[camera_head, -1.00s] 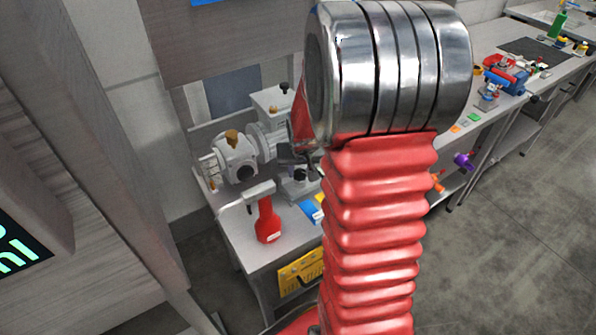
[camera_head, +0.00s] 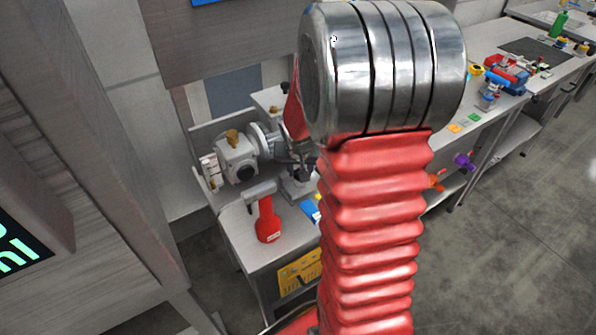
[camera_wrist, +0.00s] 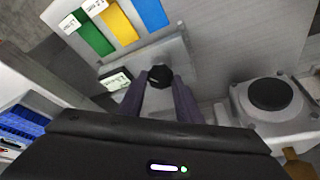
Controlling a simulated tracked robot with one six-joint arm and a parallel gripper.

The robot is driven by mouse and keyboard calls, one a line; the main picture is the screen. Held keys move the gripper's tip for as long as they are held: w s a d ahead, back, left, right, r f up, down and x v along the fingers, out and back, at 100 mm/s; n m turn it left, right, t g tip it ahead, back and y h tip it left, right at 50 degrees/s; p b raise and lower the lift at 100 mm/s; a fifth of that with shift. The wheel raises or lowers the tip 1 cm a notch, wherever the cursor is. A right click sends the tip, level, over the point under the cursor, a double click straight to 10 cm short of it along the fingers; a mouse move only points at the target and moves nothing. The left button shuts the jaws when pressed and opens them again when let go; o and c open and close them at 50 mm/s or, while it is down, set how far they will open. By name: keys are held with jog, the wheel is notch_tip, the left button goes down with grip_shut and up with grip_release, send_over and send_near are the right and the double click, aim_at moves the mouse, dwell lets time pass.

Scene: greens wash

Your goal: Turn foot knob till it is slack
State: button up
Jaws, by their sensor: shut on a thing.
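The foot knob (camera_wrist: 160,74) is a small black ribbed knob on a grey foot plate, seen at the middle of the wrist view. My gripper (camera_wrist: 159,84) has its two dark fingers on either side of the knob, and it is shut on it. In the head view my gripper (camera_head: 299,157) reaches down beside the grey machine (camera_head: 238,160), which has a brass knob on top. The knob and fingertips are small there, and my red arm hides part of the area.
A red bottle-shaped tool (camera_head: 267,222) stands on the bench left of my arm. Green (camera_wrist: 90,38), yellow (camera_wrist: 119,22) and blue (camera_wrist: 152,13) strips lie beyond the foot. A round black cap (camera_wrist: 271,94) on a grey housing sits close on the right.

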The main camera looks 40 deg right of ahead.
jog(key=o, duration=1)
jog(key=shift+o, duration=0.2)
jog(key=shift+r, duration=0.1)
jog(key=v, duration=1.3)
jog(key=shift+s+r, duration=0.15)
jog(key=shift+a, duration=0.1)
